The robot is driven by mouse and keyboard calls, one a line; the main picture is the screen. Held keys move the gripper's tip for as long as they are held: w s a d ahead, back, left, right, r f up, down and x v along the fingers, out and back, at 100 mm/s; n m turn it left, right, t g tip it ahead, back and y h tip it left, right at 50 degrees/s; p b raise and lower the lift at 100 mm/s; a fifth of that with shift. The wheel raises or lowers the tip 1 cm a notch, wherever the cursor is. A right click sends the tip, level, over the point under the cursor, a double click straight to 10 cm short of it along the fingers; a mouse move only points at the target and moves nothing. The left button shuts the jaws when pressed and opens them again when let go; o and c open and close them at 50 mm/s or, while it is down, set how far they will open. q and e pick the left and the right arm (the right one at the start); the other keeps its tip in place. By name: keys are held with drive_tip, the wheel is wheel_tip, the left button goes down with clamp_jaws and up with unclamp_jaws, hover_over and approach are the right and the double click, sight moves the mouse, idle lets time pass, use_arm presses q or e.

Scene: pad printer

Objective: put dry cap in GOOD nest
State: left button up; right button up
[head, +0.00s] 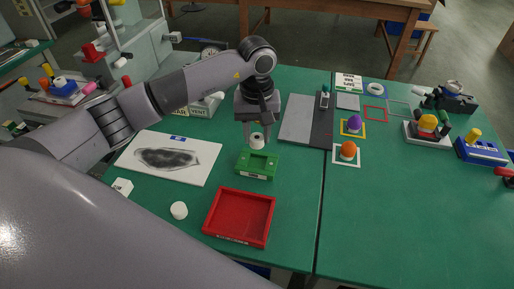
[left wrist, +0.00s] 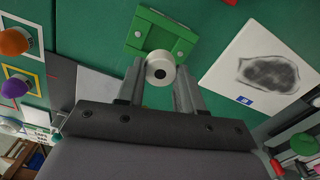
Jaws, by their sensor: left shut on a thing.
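My left gripper (head: 257,130) is shut on a white round cap (head: 257,141). In the left wrist view the cap (left wrist: 160,66) sits between the two fingertips (left wrist: 160,84) and shows a dark round spot on its face. The green nest block (head: 257,165) lies on the green table just below and in front of the cap; its front label is too small to read. In the left wrist view the block (left wrist: 160,35) lies beyond the cap, which overlaps its edge. I cannot tell whether they touch. My right gripper is not in view.
An empty red tray (head: 239,217) stands in front of the green block. Another white cap (head: 179,210) lies left of the tray. A white board with a dark smudge (head: 168,157) lies at left. Orange (head: 348,149) and purple (head: 355,123) pieces stand right, inside marked squares.

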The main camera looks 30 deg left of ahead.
sight(257, 137)
use_arm(q)
wheel_tip(257, 137, down, 6)
drive_tip(key=shift+f, duration=0.1)
drive_tip(key=shift+f+b, duration=0.55)
drive_tip(key=shift+b, duration=0.05)
drive_tip(key=o, duration=1.1)
drive_tip(key=shift+r, duration=0.1)
drive_tip(key=shift+r+p, duration=0.4)
drive_tip(key=shift+p, duration=0.15)
wheel_tip(257, 137, up, 12)
drive_tip(key=shift+r+b, duration=0.2)
drive_tip(key=shift+b, duration=0.1)
drive_tip(key=shift+s+f, duration=0.1)
